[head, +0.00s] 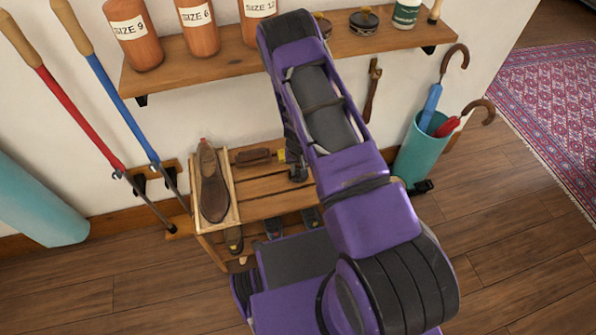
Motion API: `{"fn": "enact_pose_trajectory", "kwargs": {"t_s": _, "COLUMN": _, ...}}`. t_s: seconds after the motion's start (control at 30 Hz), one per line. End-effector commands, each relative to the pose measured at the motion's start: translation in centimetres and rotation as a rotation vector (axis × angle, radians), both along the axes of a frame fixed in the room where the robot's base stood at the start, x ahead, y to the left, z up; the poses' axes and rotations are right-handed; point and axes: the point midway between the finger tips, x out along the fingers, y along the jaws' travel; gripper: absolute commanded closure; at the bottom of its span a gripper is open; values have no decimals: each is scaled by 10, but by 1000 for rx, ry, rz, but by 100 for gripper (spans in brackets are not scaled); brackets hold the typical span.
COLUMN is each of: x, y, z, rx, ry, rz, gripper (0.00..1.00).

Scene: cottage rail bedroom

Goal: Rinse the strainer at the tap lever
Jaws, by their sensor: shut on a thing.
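No strainer and no tap lever show in the head view. My gripper (291,160) shows only in part, low behind my purple arm at the right of the slatted wooden bench. Its tips meet the right end of a brown wooden brush (252,157), and it is shut on that brush. The brush lies level, at or just above the bench slats; any gap is too small to tell. My upper arm hides the rest of the gripper.
The bench (270,207) bears a brown shoe (213,183) in a tray at left, with more shoes below. A wall shelf (190,70) with bottles runs above. A teal umbrella stand (420,155) stands at right. Red and blue poles lean at left. Floor at right is clear.

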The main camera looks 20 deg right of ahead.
Motion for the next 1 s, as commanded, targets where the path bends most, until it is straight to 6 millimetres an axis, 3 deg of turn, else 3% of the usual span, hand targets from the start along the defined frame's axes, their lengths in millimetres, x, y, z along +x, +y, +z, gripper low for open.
{"fn": "enact_pose_trajectory", "kwargs": {"t_s": 0.37, "x": 0, "y": 0, "z": -4, "rx": 0, "ry": 0, "rz": 0, "gripper": 100}}
{"fn": "enact_pose_trajectory", "kwargs": {"t_s": 0.4, "x": 0, "y": 0, "z": -3, "rx": 0, "ry": -1, "rz": 0, "gripper": 68}}
{"fn": "enact_pose_trajectory", "kwargs": {"t_s": 0.53, "x": 0, "y": 0, "z": -3, "rx": 0, "ry": -1, "rz": 0, "gripper": 45}}
{"fn": "enact_pose_trajectory", "kwargs": {"t_s": 0.87, "x": 0, "y": 0, "z": -1, "rx": 0, "ry": -1, "rz": 0, "gripper": 45}}
{"fn": "enact_pose_trajectory", "kwargs": {"t_s": 1.0, "x": -1, "y": 0, "z": 15, "rx": -1, "ry": -2, "rz": 1, "gripper": 45}}
